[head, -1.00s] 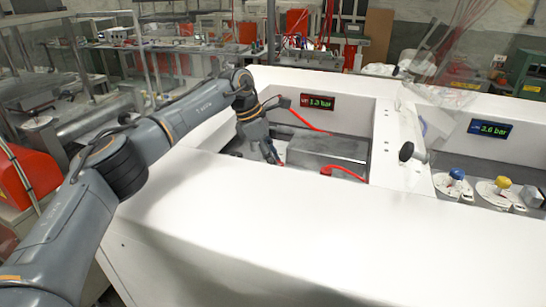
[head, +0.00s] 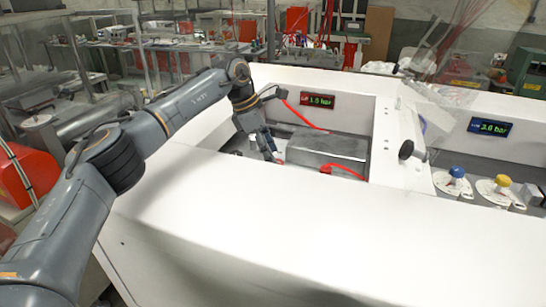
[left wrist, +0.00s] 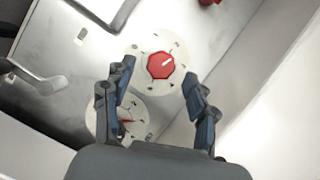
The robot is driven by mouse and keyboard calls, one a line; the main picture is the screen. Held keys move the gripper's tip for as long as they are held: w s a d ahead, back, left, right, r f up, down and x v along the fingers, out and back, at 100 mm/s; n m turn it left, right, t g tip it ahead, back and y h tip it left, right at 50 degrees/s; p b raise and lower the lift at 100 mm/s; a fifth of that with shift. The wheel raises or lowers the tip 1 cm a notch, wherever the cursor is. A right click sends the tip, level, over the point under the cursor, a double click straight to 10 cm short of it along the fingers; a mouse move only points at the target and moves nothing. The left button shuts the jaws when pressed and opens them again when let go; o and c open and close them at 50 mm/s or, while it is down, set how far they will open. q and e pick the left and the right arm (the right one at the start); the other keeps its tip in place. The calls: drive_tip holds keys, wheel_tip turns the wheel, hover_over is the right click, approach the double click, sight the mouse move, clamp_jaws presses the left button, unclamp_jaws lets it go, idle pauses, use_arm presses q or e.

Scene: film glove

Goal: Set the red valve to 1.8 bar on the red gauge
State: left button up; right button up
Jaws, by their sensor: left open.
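The red valve (left wrist: 161,65) is a red faceted knob with a white pointer mark, on a round white scale plate, in the left wrist view. My left gripper (left wrist: 159,69) is open, with one finger on each side of the knob and a gap showing on both sides. In the head view the left gripper (head: 270,150) reaches down into the left recess, and the valve is hidden there. The red gauge (head: 318,100) is a small dark display on the recess's back wall. Its green reading looks like 1.8 bar, but the last digit is blurred. My right gripper is not in view.
A second white dial with a red pointer (left wrist: 124,122) lies close below the valve. A metal box (head: 328,147) and red hoses share the recess. In the right bay are a blue knob (head: 457,172), a yellow knob (head: 502,181) and a blue gauge (head: 489,126) reading about 3.6 bar.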

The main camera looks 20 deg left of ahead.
use_arm(q)
drive_tip(key=v, duration=1)
drive_tip(key=shift+s+f, duration=0.1)
